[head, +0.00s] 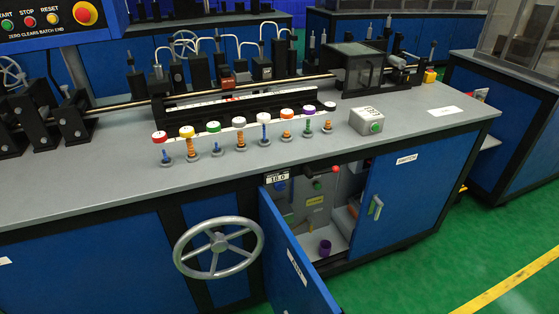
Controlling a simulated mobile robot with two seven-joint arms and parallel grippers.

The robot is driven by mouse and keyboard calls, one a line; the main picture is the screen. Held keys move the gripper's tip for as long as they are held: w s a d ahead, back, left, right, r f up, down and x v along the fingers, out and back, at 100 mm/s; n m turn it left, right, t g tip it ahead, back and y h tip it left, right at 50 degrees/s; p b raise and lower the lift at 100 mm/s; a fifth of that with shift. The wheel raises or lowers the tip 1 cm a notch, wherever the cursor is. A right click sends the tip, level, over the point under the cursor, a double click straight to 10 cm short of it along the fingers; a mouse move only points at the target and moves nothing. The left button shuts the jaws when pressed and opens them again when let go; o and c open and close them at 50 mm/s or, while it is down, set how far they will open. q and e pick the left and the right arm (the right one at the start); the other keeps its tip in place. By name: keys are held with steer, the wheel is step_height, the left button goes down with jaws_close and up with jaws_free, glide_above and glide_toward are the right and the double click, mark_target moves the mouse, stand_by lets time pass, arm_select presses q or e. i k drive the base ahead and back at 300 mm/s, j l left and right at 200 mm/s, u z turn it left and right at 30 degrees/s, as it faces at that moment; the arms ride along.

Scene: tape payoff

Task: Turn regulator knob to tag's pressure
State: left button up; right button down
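An open cabinet under the bench holds the pressure parts. A small white tag or readout (277,179) at the cabinet's upper left seems to read 18.0. A small dark blue knob-like part (280,187) sits just below it; I cannot tell for sure that it is the regulator knob, nor its setting. A purple cup-like part (325,247) stands on the cabinet floor. No gauge dial is readable. Neither of my grippers is in view.
The blue cabinet door (297,275) hangs open toward me. A grey handwheel (218,248) juts out left of the opening. A closed door with a handle (398,195) is at right. Several coloured knobs stand on the bench (110,178). Green floor (440,270) is clear at right.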

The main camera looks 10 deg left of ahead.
mark_target(281, 186)
steer(key=k+l+z, duration=0.1)
steer(key=k+z, duration=0.15)
steer(key=k, duration=0.35)
steer(key=i+l+z, duration=0.1)
steer(key=z, duration=0.25)
steer(key=i+l+z, duration=0.1)
steer(key=z, duration=0.25)
steer(key=i+z, duration=0.1)
steer(key=z, duration=0.25)
steer(key=i+l, duration=0.1)
steer(key=i, duration=0.35)
steer(key=i+l, duration=0.1)
steer(key=i, duration=0.35)
steer(key=i+l+u, duration=0.1)
steer(key=i, duration=0.35)
steer(key=i+u, duration=0.2)
steer(key=u, duration=0.25)
steer(key=i+u, duration=0.2)
steer(key=u, duration=0.2)
steer(key=i+l+u, duration=0.1)
steer(key=u, duration=0.35)
steer(key=i+u, duration=0.2)
steer(key=u, duration=0.2)
steer(key=i+u, duration=0.2)
steer(key=u, duration=0.25)
steer(key=i+u, duration=0.2)
steer(key=u, duration=0.2)
